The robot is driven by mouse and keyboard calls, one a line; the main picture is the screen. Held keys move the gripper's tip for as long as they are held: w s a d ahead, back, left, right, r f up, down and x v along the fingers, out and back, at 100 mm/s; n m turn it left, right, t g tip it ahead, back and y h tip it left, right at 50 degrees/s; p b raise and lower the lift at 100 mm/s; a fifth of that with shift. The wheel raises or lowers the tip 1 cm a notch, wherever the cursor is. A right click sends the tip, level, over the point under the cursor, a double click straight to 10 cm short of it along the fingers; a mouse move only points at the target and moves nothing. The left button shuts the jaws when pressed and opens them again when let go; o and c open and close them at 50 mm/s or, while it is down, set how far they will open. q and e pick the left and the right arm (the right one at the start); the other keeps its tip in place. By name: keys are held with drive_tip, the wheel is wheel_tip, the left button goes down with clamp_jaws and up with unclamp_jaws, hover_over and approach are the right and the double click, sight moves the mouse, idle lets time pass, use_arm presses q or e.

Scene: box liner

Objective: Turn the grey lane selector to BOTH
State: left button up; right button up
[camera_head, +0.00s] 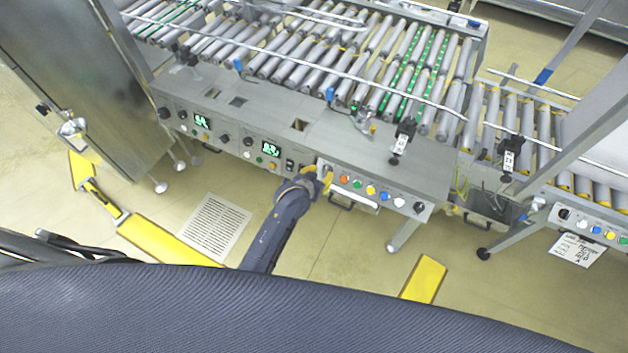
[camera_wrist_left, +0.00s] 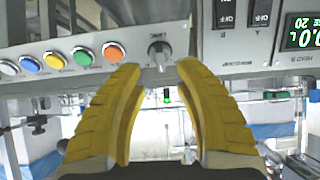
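The grey lane selector (camera_wrist_left: 159,52) is a small round knob on the light grey panel in the left wrist view, which shows the panel upside down. Small lettering sits beside the knob; I cannot read its set position. My left gripper (camera_wrist_left: 158,68) has two yellow fingers, spread apart, with the knob seen in the gap between their tips. No contact with the knob can be made out. In the head view the left gripper (camera_head: 321,178) is at the front panel of the conveyor, and its fingers hide the knob there. My right gripper is in neither view.
A row of coloured buttons, starting with an orange one (camera_wrist_left: 113,52), lies on one side of the knob. Black rocker switches (camera_wrist_left: 262,13) and a green-lit display (camera_wrist_left: 301,32) lie on the other. A panel handle (camera_head: 340,201) juts out below. Floor in front is mostly clear.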

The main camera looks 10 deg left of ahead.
use_arm(q)
drive_tip(key=v, duration=0.6)
drive_tip(key=shift+s+r, duration=0.15)
drive_tip(key=shift+s, duration=0.1)
idle(0.3)
drive_tip(key=s+a+f+g, duration=0.1)
drive_tip(key=s+a+f, duration=0.1)
drive_tip(key=s+f, duration=0.5)
drive_tip(key=s+a+f+g+y, duration=0.15)
drive_tip(key=s+f, duration=0.25)
drive_tip(key=f, duration=0.8)
drive_tip(key=s+a+f+g, duration=0.1)
drive_tip(key=s+a+f, duration=0.1)
drive_tip(key=s+f, duration=0.5)
drive_tip(key=s+a+f+g, duration=0.2)
drive_tip(key=s+f, duration=0.3)
drive_tip(key=s, duration=0.5)
drive_tip(key=s+a+f+g+y, duration=0.1)
drive_tip(key=s+a+f, duration=0.3)
drive_tip(key=s, duration=0.6)
drive_tip(key=s+a+f+g, duration=0.2)
drive_tip(key=s+f, duration=0.5)
drive_tip(key=s, duration=0.4)
drive_tip(key=shift+a+m+g, duration=0.35)
drive_tip(key=shift+a+m, duration=0.05)
drive_tip(key=shift+a, duration=0.4)
